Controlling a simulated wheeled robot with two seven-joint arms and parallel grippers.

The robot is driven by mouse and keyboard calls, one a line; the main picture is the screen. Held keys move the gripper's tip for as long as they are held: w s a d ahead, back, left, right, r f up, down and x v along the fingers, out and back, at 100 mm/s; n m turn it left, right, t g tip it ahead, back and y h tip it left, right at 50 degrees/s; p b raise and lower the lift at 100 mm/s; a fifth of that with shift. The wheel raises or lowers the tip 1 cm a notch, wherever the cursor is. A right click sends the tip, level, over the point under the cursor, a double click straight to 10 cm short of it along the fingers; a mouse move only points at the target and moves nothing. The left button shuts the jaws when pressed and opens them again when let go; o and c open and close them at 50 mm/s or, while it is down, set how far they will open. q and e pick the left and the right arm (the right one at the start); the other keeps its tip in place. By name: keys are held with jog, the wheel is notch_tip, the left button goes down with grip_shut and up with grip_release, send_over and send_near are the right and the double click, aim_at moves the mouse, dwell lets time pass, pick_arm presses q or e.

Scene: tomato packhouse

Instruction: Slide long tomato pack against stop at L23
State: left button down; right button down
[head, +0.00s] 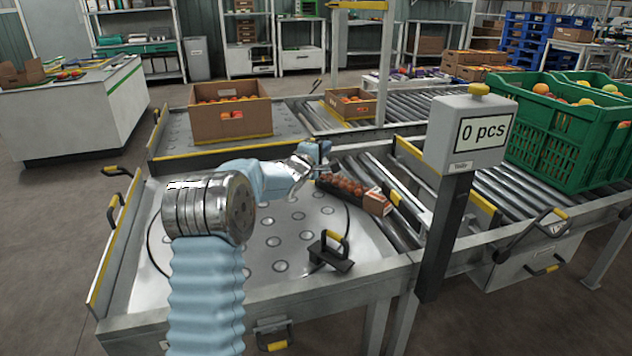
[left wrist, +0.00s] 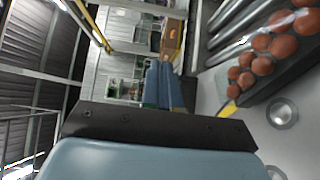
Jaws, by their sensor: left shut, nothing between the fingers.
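The long tomato pack (head: 345,185) is a dark tray of red tomatoes with a brown card end. It lies at a slant at the right side of the ball table, beside the rollers. In the left wrist view its tomatoes (left wrist: 262,62) show at the upper right under clear film. My left gripper (head: 320,153) is shut and empty, just beyond the pack's far left end; I cannot tell whether it touches. Its blue fingers show together in the left wrist view (left wrist: 163,85). A yellow-marked metal bar (head: 397,195) stands near the card end. I can read no L23 label.
The ball table (head: 300,262) has free room left of the pack. A black block with a yellow handle (head: 332,250) stands near its front. A tomato carton (head: 230,112) and green crates (head: 555,125) stand behind.

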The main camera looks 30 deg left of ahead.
pick_arm(q)
jog(key=s+f, duration=0.1)
jog(key=f, duration=0.2)
jog(key=a+f+b, duration=0.1)
jog(key=f, duration=0.2)
jog(key=s+a+f+b, duration=0.1)
jog(key=f, duration=0.3)
jog(key=shift+s+a, duration=0.1)
jog(key=shift+s, duration=0.2)
jog(key=shift+w+d, duration=0.3)
jog(key=shift+w, duration=0.1)
